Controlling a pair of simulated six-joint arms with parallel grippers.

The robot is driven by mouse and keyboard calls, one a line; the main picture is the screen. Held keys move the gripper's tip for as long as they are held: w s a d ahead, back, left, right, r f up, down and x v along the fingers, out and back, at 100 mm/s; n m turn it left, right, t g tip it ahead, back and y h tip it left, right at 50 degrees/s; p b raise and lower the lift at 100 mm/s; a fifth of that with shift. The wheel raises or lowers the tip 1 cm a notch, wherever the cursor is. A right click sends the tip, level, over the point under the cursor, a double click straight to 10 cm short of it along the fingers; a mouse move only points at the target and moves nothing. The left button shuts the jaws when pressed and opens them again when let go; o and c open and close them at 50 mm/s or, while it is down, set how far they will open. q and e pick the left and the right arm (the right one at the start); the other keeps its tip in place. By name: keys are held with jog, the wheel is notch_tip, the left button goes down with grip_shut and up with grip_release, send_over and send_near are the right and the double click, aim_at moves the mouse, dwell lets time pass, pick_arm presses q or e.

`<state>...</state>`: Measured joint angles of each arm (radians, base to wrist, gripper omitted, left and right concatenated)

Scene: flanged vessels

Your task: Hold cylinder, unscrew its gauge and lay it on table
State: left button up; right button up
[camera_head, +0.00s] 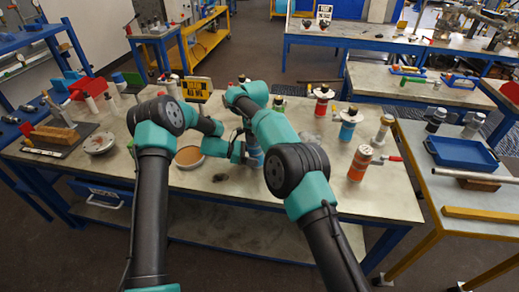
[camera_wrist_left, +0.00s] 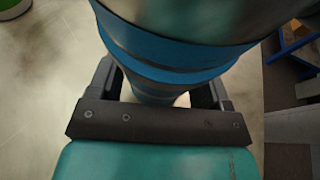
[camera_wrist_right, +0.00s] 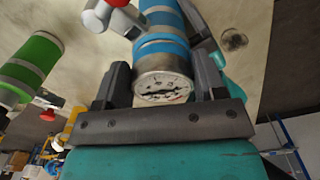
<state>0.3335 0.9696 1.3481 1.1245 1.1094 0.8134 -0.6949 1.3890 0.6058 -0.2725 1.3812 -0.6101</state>
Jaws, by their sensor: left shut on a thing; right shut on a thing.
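The blue cylinder (camera_head: 256,153) stands at the table's front middle, partly hidden by my arms. My left gripper (camera_head: 247,157) is shut around it low down. In the left wrist view the blue body (camera_wrist_left: 165,50) passes between the two fingers. My right gripper (camera_wrist_right: 162,84) is at the cylinder's upper end, above the left one. Its fingers are closed on the pale metal gauge (camera_wrist_right: 163,82), which has dark marks on its face. The blue banded body (camera_wrist_right: 163,43) lies beyond it. The gauge is hidden in the head view, and its thread cannot be seen.
An orange cylinder (camera_head: 359,163) and a blue one (camera_head: 348,124) stand to the right. A shallow brown-filled dish (camera_head: 189,156) and a pale dish (camera_head: 99,143) are left. A green cylinder (camera_wrist_right: 32,66) shows in the right wrist view. Bare tabletop (camera_head: 310,185) lies right of the grippers.

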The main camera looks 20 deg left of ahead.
pick_arm(q)
jog(key=shift+w+a+r, duration=0.1)
jog(key=shift+c, duration=0.4)
pick_arm(e)
jog(key=n, duration=0.6)
pick_arm(q)
jog(key=shift+o, duration=0.2)
pick_arm(e)
jog(key=n, duration=0.7)
jog(key=shift+r, duration=1.35)
jog(key=shift+r, duration=2.45)
